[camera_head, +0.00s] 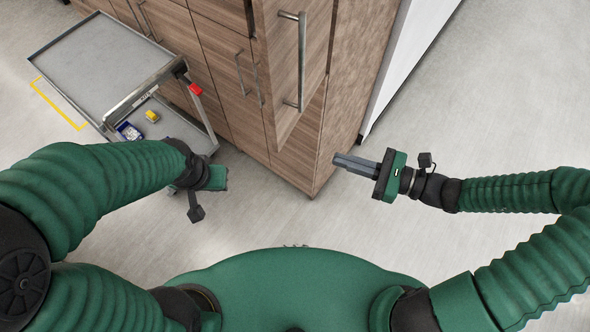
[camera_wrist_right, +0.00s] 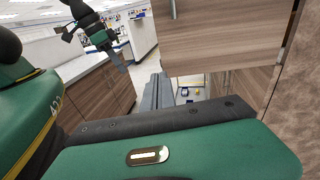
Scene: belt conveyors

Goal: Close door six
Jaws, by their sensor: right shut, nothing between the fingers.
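A wood-grain cabinet door (camera_head: 283,75) with a long vertical metal handle (camera_head: 302,60) stands out from the cabinet's end, apparently swung open. No number is readable on it. A wooden panel (camera_wrist_right: 215,42), likely this door, fills the upper right of the right wrist view. My right gripper (camera_head: 343,161) is shut and empty, beside the cabinet's right side, pointing left toward it; its fingers show in the wrist view (camera_wrist_right: 158,92). My left gripper (camera_head: 212,178) is low in front of the cabinet, left of the door; its fingers are not clear in the head view.
A grey two-tier cart (camera_head: 68,48) with a red-marked handle stands at the left against the cabinets. Blue and yellow small items (camera_head: 130,131) (camera_head: 151,116) lie on its lower shelf. Other cabinet fronts (camera_head: 215,75) look shut. Floor at right is clear.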

